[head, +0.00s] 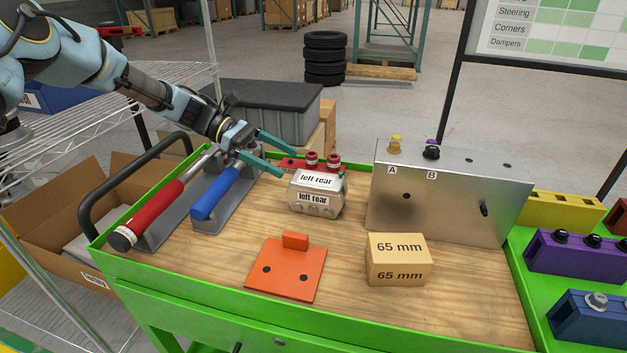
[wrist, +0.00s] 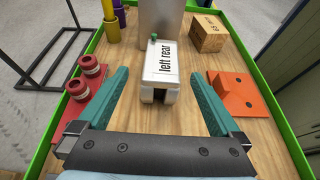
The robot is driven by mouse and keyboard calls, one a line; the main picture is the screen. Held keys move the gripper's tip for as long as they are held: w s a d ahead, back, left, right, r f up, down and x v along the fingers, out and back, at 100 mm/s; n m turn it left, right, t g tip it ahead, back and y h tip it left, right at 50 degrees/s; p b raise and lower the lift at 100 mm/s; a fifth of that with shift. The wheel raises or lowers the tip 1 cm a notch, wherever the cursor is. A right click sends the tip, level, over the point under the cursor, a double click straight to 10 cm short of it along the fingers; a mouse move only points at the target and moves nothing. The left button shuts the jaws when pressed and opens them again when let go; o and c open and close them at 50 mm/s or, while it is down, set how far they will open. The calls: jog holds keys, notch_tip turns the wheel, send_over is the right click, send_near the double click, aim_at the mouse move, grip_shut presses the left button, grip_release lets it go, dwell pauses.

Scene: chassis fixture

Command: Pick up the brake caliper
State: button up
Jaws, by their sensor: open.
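The brake caliper (head: 316,194) is a silver block with "left rear" labels on its top and front. It sits on the wooden top of the green cart, near the middle. In the wrist view the caliper (wrist: 166,68) lies ahead, roughly between the lines of my two fingers, with a small green part at its far end. My gripper (head: 290,161) has teal fingers spread wide and comes from the left, above the wood. The gripper also shows in the wrist view (wrist: 160,100), open, with nothing held. The fingers look apart from the caliper.
A metal panel (head: 445,195), a 65 mm block (head: 398,262) and an orange plate (head: 285,270) stand nearby. Red-handled (head: 155,212) and blue-handled (head: 215,193) tools lie left in grey holders. Bare wood lies between them.

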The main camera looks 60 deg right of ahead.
aim_at(315, 178)
jog(key=p+x, duration=0.1)
jog(key=x, duration=0.3)
jog(key=shift+s+d, duration=0.15)
jog(key=shift+s, duration=0.25)
jog(key=shift+a+f+p+x, duration=0.15)
jog(key=shift+p+x, duration=0.25)
jog(key=shift+x, duration=0.6)
jog(key=shift+f+p+x, duration=0.1)
jog(key=shift+p+x, duration=0.25)
jog(key=shift+x, duration=0.6)
jog(key=shift+a+f+p+x, duration=0.15)
jog(key=shift+p+x, duration=0.25)
jog(key=shift+x, duration=0.6)
jog(key=shift+w, duration=0.1)
jog(key=shift+c, duration=0.2)
jog(key=shift+r, duration=0.1)
grip_shut()
jog(key=shift+d+r, duration=0.1)
jog(key=shift+r, duration=0.05)
